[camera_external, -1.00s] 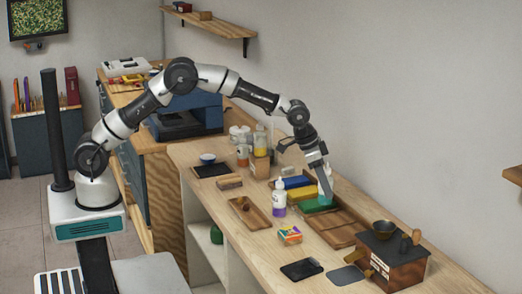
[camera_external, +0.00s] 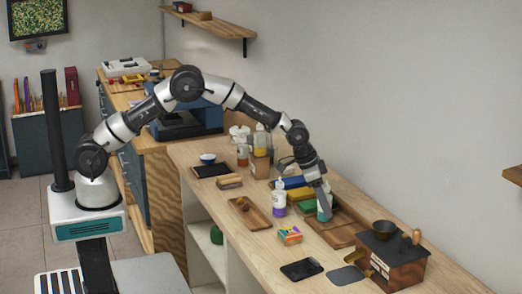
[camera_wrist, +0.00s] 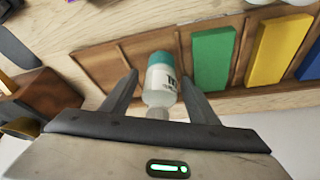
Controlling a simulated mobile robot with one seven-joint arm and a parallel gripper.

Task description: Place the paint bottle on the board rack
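The paint bottle (camera_wrist: 161,80), white with a teal band and lettering, stands between the fingers of my gripper (camera_wrist: 158,76). Narrow gaps show on both sides of it, so the fingers look open around it. In the external view my gripper (camera_external: 323,208) is low over the wooden board rack (camera_external: 345,234), with the bottle's teal part (camera_external: 323,216) at its tip. The wrist view shows the bottle over the rack (camera_wrist: 99,69), beside the green board (camera_wrist: 213,58). Whether its base touches the rack is hidden.
Yellow (camera_wrist: 277,50) and blue boards (camera_external: 292,183) sit beyond the green one. A white and purple bottle (camera_external: 279,200) stands left of the rack. A wooden tray (camera_external: 250,213), a colourful box (camera_external: 290,235) and a wooden grinder box (camera_external: 395,262) are nearby.

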